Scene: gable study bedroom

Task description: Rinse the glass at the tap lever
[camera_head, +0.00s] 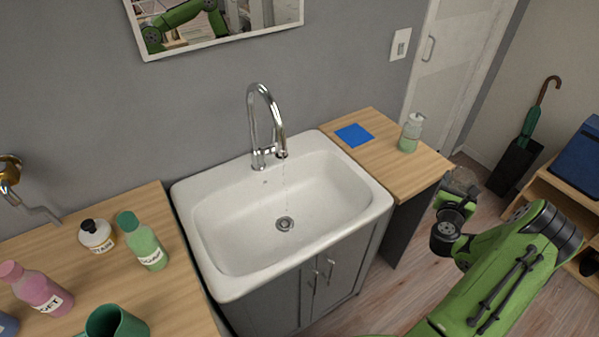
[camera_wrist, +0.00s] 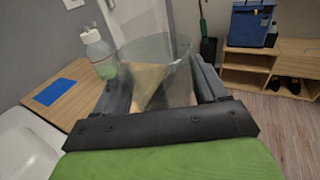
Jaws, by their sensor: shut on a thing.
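My gripper (camera_wrist: 160,85) is shut on a clear glass (camera_wrist: 155,55), which sits between the two fingers in the wrist view. In the head view, my gripper (camera_head: 458,190) and the glass (camera_head: 463,178) are right of the sink, beyond the right end of the wooden counter. The chrome tap (camera_head: 252,115) stands at the back of the white sink (camera_head: 215,240), well left of my gripper. A thin trickle seems to fall from its spout toward the drain. The tap lever (camera_head: 281,143) is small, at the tap's right side.
A soap dispenser (camera_head: 411,133) and a blue square (camera_head: 354,135) are on the right counter (camera_head: 385,165), between my gripper and the sink. Several bottles and a green cup (camera_head: 115,322) are on the left counter (camera_head: 180,300). The sink bowl is empty.

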